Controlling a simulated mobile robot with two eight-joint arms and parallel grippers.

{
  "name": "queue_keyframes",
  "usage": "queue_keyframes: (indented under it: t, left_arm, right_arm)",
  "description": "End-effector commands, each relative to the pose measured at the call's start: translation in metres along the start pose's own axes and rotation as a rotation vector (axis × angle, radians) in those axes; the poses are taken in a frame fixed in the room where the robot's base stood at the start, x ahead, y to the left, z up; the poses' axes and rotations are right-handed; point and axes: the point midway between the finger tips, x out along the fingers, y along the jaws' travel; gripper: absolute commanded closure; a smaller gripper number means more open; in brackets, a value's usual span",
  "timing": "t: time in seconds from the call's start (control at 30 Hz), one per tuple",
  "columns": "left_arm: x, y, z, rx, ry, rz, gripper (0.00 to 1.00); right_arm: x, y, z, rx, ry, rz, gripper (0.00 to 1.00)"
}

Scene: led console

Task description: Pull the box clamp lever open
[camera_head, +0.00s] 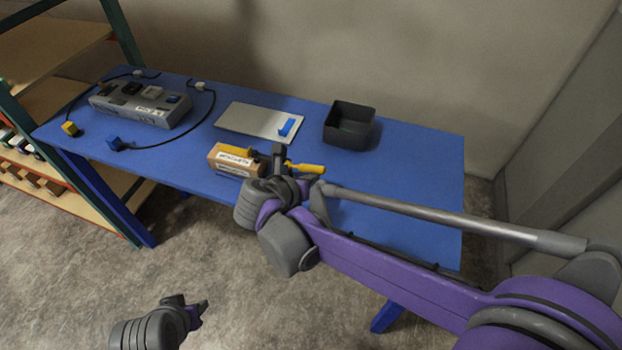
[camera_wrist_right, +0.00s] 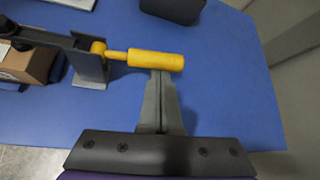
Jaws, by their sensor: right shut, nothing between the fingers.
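The box clamp has a yellow lever handle (camera_head: 306,168) that points to the right in the head view. It lies roughly level in the right wrist view (camera_wrist_right: 155,60), joined to a dark grey clamp post (camera_wrist_right: 90,66). A small cardboard box (camera_head: 236,159) with a white label sits left of the post. My right gripper (camera_wrist_right: 160,74) is shut and empty, with its fingertips right at the near side of the handle's end; whether they touch cannot be told. In the head view the right wrist hides part of the clamp. My left gripper (camera_head: 197,310) is low, away from the table; its jaw state is unclear.
On the blue table (camera_head: 420,190) are a grey console (camera_head: 140,108) with cables, a pale plate (camera_head: 250,122) with a blue piece, and a dark open bin (camera_head: 349,127). The table's right part is clear. Shelves (camera_head: 50,95) stand at left; a wall is behind.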

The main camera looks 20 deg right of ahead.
Motion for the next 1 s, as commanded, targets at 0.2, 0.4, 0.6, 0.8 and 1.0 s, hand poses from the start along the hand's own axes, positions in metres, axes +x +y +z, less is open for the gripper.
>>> queue_keyframes:
  t: [0.2,0.4,0.6,0.8,1.0]
  left_arm:
    - [0.001,0.000,0.001,0.000,-0.001,0.000,0.60]
    - [0.003,0.000,0.003,0.000,-0.002,0.000,0.60]
    - [0.008,0.000,0.007,0.000,-0.005,0.000,0.60]
    - [0.013,0.000,0.011,0.000,-0.007,0.000,0.60]
    - [0.014,0.000,0.012,0.000,-0.008,0.000,0.60]
  right_arm:
    - [-0.002,0.000,0.002,-0.032,-0.001,-0.024,1.00]
    - [-0.004,0.001,0.006,-0.082,0.000,-0.062,1.00]
    - [-0.010,0.002,0.013,-0.184,-0.001,-0.140,1.00]
    - [-0.018,0.005,0.023,-0.332,-0.001,-0.254,1.00]
    - [-0.026,0.009,0.035,-0.378,-0.001,-0.288,1.00]
